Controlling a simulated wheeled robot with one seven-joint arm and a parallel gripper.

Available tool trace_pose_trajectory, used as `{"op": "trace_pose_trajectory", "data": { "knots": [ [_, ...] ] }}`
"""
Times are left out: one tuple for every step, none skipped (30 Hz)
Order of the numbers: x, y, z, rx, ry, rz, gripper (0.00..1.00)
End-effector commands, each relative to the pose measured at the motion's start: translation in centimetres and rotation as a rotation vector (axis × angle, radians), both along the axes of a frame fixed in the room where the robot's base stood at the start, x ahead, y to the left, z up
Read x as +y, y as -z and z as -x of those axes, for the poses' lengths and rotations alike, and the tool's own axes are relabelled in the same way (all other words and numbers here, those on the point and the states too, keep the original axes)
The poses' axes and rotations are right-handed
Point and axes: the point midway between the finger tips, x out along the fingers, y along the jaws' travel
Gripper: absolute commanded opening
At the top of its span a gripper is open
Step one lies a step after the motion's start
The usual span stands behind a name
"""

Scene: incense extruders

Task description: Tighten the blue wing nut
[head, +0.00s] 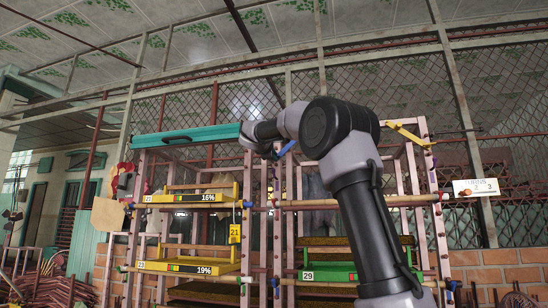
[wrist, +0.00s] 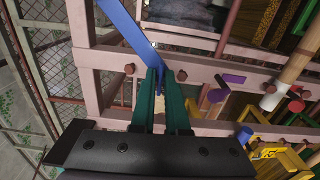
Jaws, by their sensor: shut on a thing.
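The blue wing nut (head: 286,149) is at the top of a pink rack post, beside the end of my arm. In the wrist view its long blue wing (wrist: 128,25) runs from the top edge down to my fingertips, tilted. My gripper (wrist: 159,75) has two teal fingers close together, shut on the lower end of that wing. The fingers hide part of the nut, and its threaded shaft cannot be made out. In the head view my gripper (head: 273,151) is small and mostly hidden by my arm.
The pink rack (head: 265,225) holds yellow trays (head: 188,198) and a green tray (head: 335,274). A teal tray (head: 185,137) lies across its upper left. A yellow wing nut (head: 405,133) sits at the upper right. Wooden rods and a purple-ended peg (wrist: 231,78) stick out near my fingers.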

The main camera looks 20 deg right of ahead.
Motion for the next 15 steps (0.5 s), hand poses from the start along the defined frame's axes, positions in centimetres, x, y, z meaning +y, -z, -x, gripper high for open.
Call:
{"op": "trace_pose_trajectory", "data": {
  "knots": [
    [-0.01,0.21,-0.04,0.003,0.001,-0.002,0.00],
    [-0.01,0.21,-0.04,0.003,0.001,-0.002,0.24],
    [-0.01,0.20,-0.04,0.003,0.001,-0.002,0.39],
    [0.00,0.19,-0.04,0.003,0.001,-0.002,0.42],
    [-0.01,0.17,-0.03,0.003,0.001,-0.002,0.42],
    [-0.01,0.15,-0.03,0.002,0.001,-0.002,0.42],
    [-0.01,0.14,-0.03,0.003,0.001,-0.001,0.42],
    [-0.01,0.13,-0.03,0.003,0.001,-0.001,0.42],
    [-0.01,0.12,-0.02,0.002,0.001,0.000,0.42],
    [-0.01,0.11,-0.02,0.002,0.001,0.000,0.42],
    [-0.01,0.10,-0.02,0.002,0.001,0.000,0.42],
    [0.00,0.09,0.00,0.002,0.001,0.000,0.42],
    [0.04,0.08,0.05,0.002,0.000,0.000,0.42],
    [0.11,0.06,0.15,0.002,0.000,-0.001,0.42],
    [0.28,0.02,0.38,0.001,-0.001,-0.001,0.42]
  ]
}}
